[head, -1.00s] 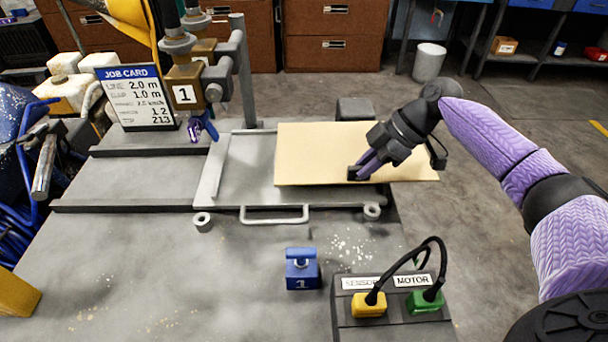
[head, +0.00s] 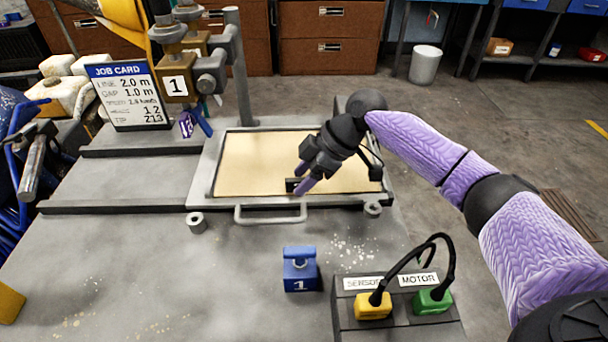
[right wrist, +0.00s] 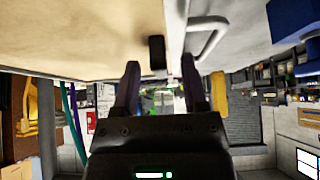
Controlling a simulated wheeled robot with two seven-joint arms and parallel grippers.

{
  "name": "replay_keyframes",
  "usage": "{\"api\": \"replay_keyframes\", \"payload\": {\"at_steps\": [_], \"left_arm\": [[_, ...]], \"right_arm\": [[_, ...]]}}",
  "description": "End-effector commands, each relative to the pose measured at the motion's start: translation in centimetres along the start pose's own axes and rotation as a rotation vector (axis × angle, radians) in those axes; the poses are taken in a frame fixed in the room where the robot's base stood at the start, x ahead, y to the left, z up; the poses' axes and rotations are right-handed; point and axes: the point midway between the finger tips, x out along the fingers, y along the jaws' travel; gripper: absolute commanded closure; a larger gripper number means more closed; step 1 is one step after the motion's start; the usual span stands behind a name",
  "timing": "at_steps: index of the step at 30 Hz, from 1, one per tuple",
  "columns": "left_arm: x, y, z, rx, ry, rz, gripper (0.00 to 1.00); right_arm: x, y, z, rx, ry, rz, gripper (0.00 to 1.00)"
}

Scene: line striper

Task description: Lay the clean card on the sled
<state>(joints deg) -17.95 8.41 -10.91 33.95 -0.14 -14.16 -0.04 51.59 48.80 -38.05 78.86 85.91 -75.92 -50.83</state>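The clean card (head: 255,160) is a plain tan sheet. It lies flat within the raised grey rim of the sled (head: 204,172), with a small black tab (head: 293,184) at the middle of its front edge. My right gripper (head: 303,184) is at that front edge, beside the tab, and hides part of the card. In the right wrist view its two fingers (right wrist: 160,85) are apart with a gap between them, and the black tab shows just beyond. The card's pale surface (right wrist: 75,35) fills the upper left there. My left gripper is not in view.
The sled's front handle (head: 270,218) sticks out toward me. A blue block marked 1 (head: 300,272) and a box with yellow and green plugs (head: 400,300) stand in front. The job card sign (head: 128,97) and a post (head: 237,70) stand behind left. The front left bench is mostly clear.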

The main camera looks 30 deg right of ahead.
Motion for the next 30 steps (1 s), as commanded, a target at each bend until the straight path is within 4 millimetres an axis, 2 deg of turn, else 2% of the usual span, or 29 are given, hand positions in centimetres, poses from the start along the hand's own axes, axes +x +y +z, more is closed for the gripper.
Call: {"api": "replay_keyframes", "payload": {"at_steps": [8, 11, 18, 21, 25, 30], "left_arm": [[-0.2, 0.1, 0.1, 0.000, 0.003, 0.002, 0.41], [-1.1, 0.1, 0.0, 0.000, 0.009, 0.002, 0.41], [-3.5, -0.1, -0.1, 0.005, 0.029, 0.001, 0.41], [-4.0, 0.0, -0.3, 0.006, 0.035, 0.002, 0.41], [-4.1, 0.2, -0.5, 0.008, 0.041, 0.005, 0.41], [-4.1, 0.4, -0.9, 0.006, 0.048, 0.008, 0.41]], "right_arm": [[-0.5, 0.0, -0.1, 0.000, 0.001, 0.001, 0.45], [-2.6, 0.1, -0.2, 0.001, 0.001, 0.005, 0.45], [-9.4, 0.1, -0.3, 0.000, 0.001, 0.005, 0.45], [-11.1, 0.1, -0.2, 0.000, 0.001, 0.004, 0.45], [-12.1, 0.0, -0.1, -0.001, 0.001, 0.001, 0.45], [-12.1, 0.0, 0.0, -0.001, 0.001, 0.000, 0.45]]}}
